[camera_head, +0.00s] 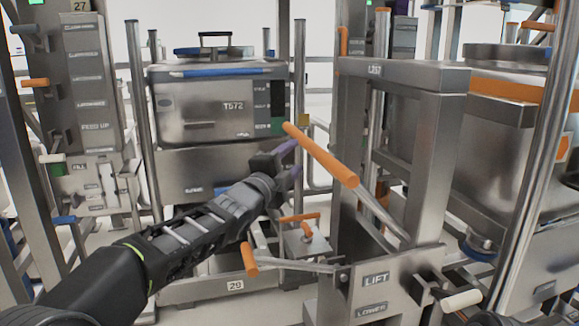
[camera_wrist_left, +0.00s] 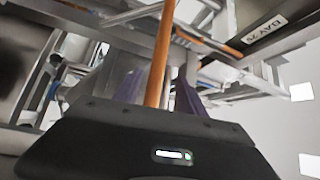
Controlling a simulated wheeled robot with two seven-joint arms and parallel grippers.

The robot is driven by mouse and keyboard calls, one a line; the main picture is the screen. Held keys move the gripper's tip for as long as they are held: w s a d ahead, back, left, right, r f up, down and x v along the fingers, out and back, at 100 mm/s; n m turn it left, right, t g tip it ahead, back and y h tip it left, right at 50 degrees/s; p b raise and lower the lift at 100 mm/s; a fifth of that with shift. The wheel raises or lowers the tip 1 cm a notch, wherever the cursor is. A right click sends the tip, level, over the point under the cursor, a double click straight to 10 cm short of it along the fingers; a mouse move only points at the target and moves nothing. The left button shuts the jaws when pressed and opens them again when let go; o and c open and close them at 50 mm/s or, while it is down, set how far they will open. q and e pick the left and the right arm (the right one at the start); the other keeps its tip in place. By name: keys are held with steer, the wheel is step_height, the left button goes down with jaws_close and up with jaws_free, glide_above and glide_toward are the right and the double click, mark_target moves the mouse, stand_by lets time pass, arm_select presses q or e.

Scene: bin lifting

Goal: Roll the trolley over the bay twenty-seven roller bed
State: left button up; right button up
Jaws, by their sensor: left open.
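The trolley is a grey steel lift frame (camera_head: 400,75) marked L257, with a LIFT and LOWER plate (camera_head: 375,292) low at its front. A long orange handle (camera_head: 322,155) slants from its lever. My left gripper (camera_head: 284,165), with purple fingers, is left of this handle in the head view. In the left wrist view an orange bar (camera_wrist_left: 160,60) passes between the open purple fingers (camera_wrist_left: 158,92); I cannot tell whether they touch it. The roller bed is not clearly visible. My right gripper is not in view.
A steel bin (camera_head: 205,108) marked T572 stands behind my left arm, between upright posts. Another large bin (camera_head: 497,150) stands at the right. A control post (camera_head: 88,85) with a FEED UP label is at the left. Smaller orange handles (camera_head: 250,259) sit low in front.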

arm_select(q)
steer(key=shift+s+a+f, duration=0.1)
steer(key=shift+s+a, duration=0.2)
steer(key=shift+s, duration=0.2)
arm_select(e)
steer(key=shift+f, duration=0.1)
